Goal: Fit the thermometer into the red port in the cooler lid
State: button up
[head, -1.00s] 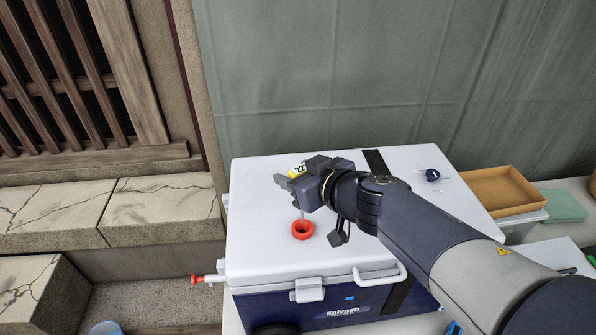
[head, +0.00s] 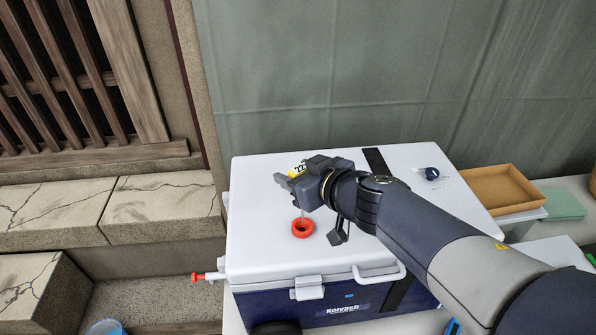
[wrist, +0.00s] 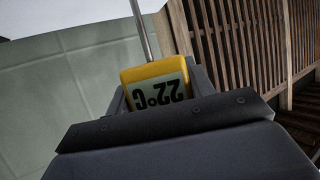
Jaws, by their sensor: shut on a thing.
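The thermometer (head: 297,170) has a yellow head with a 22°C display and a thin metal probe. My gripper (head: 294,181) is shut on its head, above the front part of the white cooler lid (head: 260,200). The probe points down toward the red ring-shaped port (head: 302,228) in the lid.
A small dark-blue knob-like item (head: 432,174) lies at the lid's back right. A brown tray (head: 505,190) stands to the right. A red-tipped spout (head: 197,278) sticks out at the cooler's left. A green curtain (head: 350,70) hangs behind. The lid's left side is clear.

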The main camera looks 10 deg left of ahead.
aim_at(303, 215)
jog(key=shift+f+b, duration=4.65)
jog(key=shift+f, duration=1.35)
jog(key=o, duration=1.1)
jog(key=shift+c, duration=0.2)
jog(key=p+v, duration=0.5)
jog(key=v, duration=0.5)
jog(key=shift+w+r, duration=0.1)
jog(key=shift+s+d, duration=0.3)
jog(key=shift+s, duration=0.1)
jog(key=b+x, duration=0.5)
jog(key=x, duration=0.6)
jog(key=shift+a, duration=0.1)
jog(key=shift+r+p, duration=0.3)
jog(key=shift+r, duration=0.2)
